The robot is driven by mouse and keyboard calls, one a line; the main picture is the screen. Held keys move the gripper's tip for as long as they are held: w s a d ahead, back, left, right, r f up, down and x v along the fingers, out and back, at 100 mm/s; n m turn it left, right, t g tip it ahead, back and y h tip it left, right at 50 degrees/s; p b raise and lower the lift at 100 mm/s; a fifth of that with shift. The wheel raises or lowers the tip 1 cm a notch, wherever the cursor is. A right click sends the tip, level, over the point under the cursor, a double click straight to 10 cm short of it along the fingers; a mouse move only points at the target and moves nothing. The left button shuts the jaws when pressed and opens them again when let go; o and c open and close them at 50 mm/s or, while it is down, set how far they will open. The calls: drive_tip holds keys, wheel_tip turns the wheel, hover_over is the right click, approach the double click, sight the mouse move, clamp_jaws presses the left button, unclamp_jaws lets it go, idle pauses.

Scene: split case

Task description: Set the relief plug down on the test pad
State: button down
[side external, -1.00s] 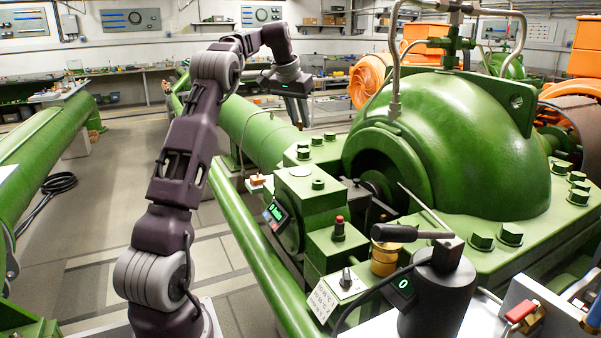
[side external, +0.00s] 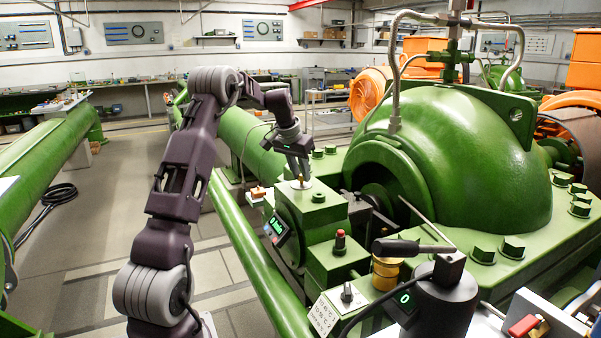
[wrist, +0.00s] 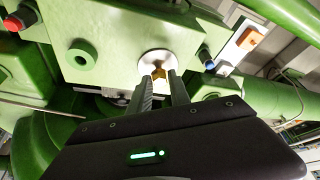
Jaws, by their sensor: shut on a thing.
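The relief plug (side external: 300,181) is a small brass piece at the tips of my gripper (side external: 301,175). It also shows in the wrist view (wrist: 157,73), between the two dark fingers of my gripper (wrist: 160,80). My gripper is shut on it. A round white disc, which looks like the test pad (wrist: 146,66), lies on the flat top of a green block. The plug is over this disc, and the fingers partly hide both. I cannot tell whether the plug touches the disc.
The green block (side external: 318,215) carries green bolts and a gauge with a lit display (side external: 276,228). An orange piece (side external: 258,192) on a white plate is to its left. A red-capped fitting (side external: 340,241) stands nearer. The large green housing (side external: 450,150) rises to the right.

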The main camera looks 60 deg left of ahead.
drive_tip(key=c, duration=1.2)
unclamp_jaws()
